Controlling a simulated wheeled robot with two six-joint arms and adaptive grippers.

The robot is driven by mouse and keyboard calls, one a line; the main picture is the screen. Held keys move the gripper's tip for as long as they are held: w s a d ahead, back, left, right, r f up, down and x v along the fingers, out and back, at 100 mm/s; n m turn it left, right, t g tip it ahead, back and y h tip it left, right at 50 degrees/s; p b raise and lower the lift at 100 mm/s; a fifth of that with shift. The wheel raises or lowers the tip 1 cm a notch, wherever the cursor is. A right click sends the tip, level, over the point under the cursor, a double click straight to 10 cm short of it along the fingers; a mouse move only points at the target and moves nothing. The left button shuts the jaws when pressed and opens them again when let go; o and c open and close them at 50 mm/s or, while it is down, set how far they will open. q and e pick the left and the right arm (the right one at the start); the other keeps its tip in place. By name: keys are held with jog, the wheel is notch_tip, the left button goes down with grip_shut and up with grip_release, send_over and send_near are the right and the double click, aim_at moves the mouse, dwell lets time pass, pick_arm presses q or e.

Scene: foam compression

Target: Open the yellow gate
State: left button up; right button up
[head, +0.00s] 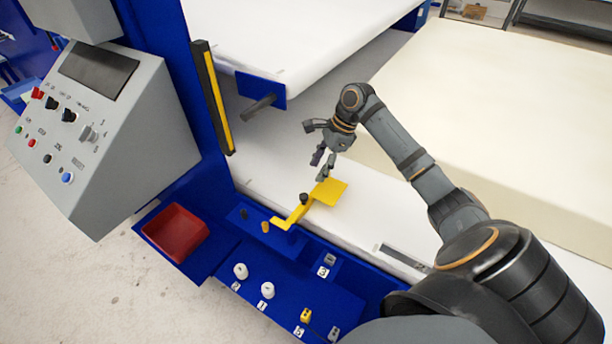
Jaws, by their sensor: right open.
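The yellow gate (328,191) is a flat yellow plate on a bent yellow arm. The arm runs down-left to a pivot on the blue front panel, and a dark knob (304,198) stands on or beside it. My right gripper (320,167) is open and empty, just above and behind the plate, fingers pointing down toward it. I cannot tell whether a fingertip touches the plate. My left gripper is not in the head view.
A grey control box (95,125) with buttons stands at left. A red tray (175,233) and white knobs (267,290) sit on the blue ledge. A white upper platen (290,30) overhangs behind. A large cream foam block (500,120) lies at right.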

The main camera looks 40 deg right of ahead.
aim_at(304, 196)
jog(key=x, duration=0.6)
jog(key=shift+s+a+f, duration=0.1)
jog(key=shift+s+a, duration=0.2)
jog(key=shift+a, duration=0.1)
jog(key=x, duration=0.2)
jog(key=shift+a+f, duration=0.1)
jog(key=shift+f, duration=0.2)
jog(key=shift+a+f, duration=0.2)
jog(key=shift+f, duration=0.25)
jog(key=shift+w+f, duration=0.1)
jog(key=shift+c, duration=0.2)
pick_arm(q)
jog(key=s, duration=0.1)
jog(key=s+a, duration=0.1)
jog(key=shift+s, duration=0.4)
pick_arm(e)
grip_shut()
